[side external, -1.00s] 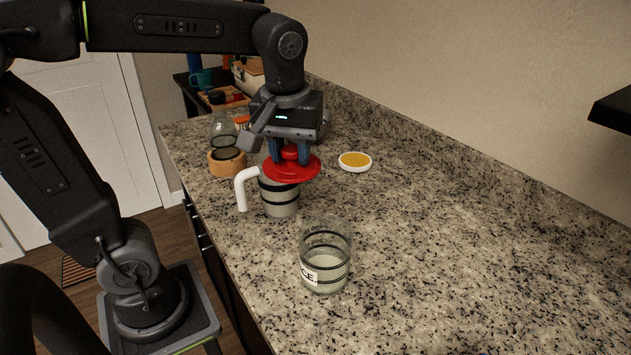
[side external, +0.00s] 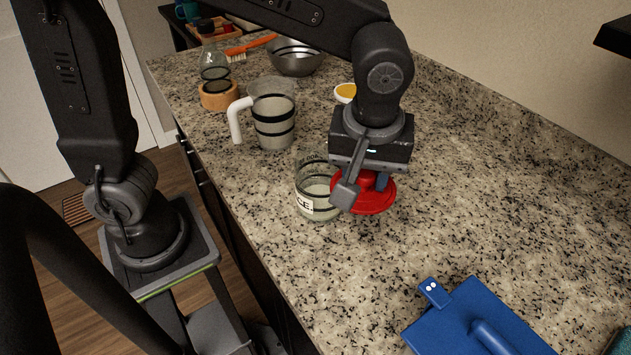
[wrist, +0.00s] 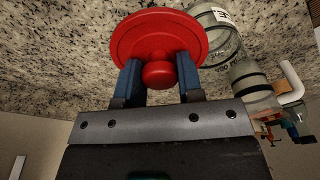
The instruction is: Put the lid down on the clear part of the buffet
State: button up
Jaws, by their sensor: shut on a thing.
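The gripper is shut on the knob. The speckled granite buffet (side external: 490,190) lies below the lid. I cannot tell exactly how high above the surface the lid is.
The glass jar (side external: 312,200) stands close to the lid. A clear pitcher (side external: 273,120) with a white handle stands behind it. A blue board (side external: 470,320) lies at the front right. Farther back are a metal bowl (side external: 294,62) and a yellow-topped dish (side external: 344,92). Bare granite lies to the right.

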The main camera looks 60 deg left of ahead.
send_over(364, 263)
notch_tip(364, 263, down, 3)
jog(key=f, duration=0.5)
jog(key=shift+s+d, duration=0.25)
jog(key=shift+s, duration=0.05)
jog(key=shift+f, duration=2.2)
jog(key=o, duration=0.9)
jog(key=shift+f, duration=0.1)
